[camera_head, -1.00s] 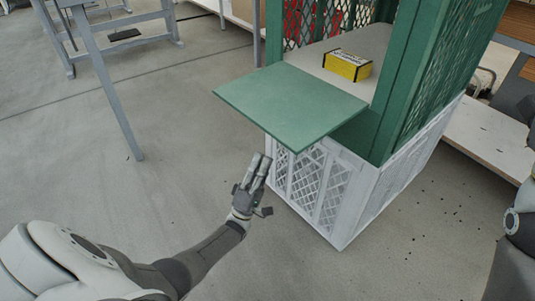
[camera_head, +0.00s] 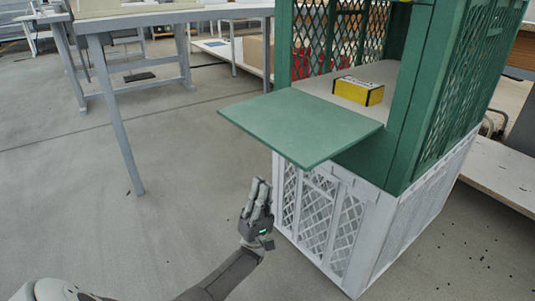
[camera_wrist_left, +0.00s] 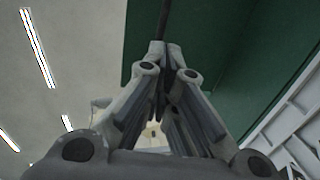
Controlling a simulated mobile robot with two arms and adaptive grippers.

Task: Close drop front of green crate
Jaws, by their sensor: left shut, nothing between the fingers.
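The green crate (camera_head: 408,110) has lattice sides and stands on a white crate. Its drop front (camera_head: 300,124) is a flat green panel that sticks out level toward the lower left, open. My left gripper (camera_head: 262,183) is shut and empty, fingers pointing up, below the panel's near edge and in front of the white crate. In the left wrist view, the shut fingers (camera_wrist_left: 164,48) point up toward the green panel's underside (camera_wrist_left: 215,60). I cannot tell whether they touch it. My right gripper is not in view.
A yellow and black box (camera_head: 359,91) lies inside the green crate. The white lattice crate (camera_head: 320,215) is right of my left gripper. A grey table (camera_head: 130,20) stands at the back left. The floor to the left is clear.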

